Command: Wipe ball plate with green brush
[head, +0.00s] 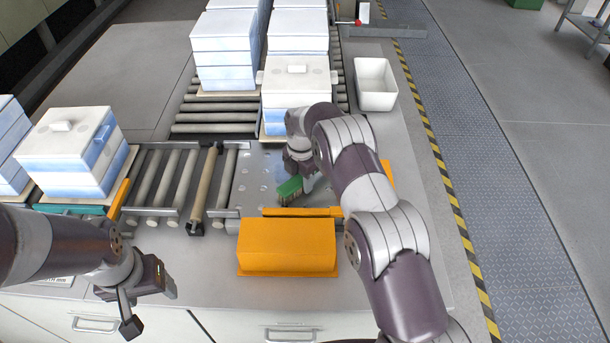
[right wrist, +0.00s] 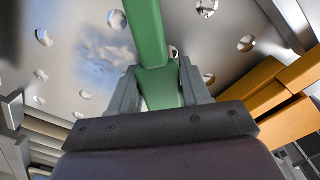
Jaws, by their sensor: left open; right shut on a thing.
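The ball plate (head: 255,180) is a grey metal plate with round spots, at the middle of the head view. The green brush (head: 290,190) is over it, bristles down, near the plate's front edge. My right gripper (head: 302,172) is shut on the brush's green handle, which also shows between the fingers in the right wrist view (right wrist: 155,50). I cannot tell whether the bristles touch the plate. Part of the plate is hidden by my right arm. My left gripper (head: 132,305) is open and empty at the lower left, in front of the counter.
An orange block (head: 287,246) stands in front of the plate, with orange bars beside it. Roller conveyors (head: 170,180) lie left of and behind the plate. White-blue box stacks (head: 75,150) stand on them. A white bin (head: 376,84) is at the back right.

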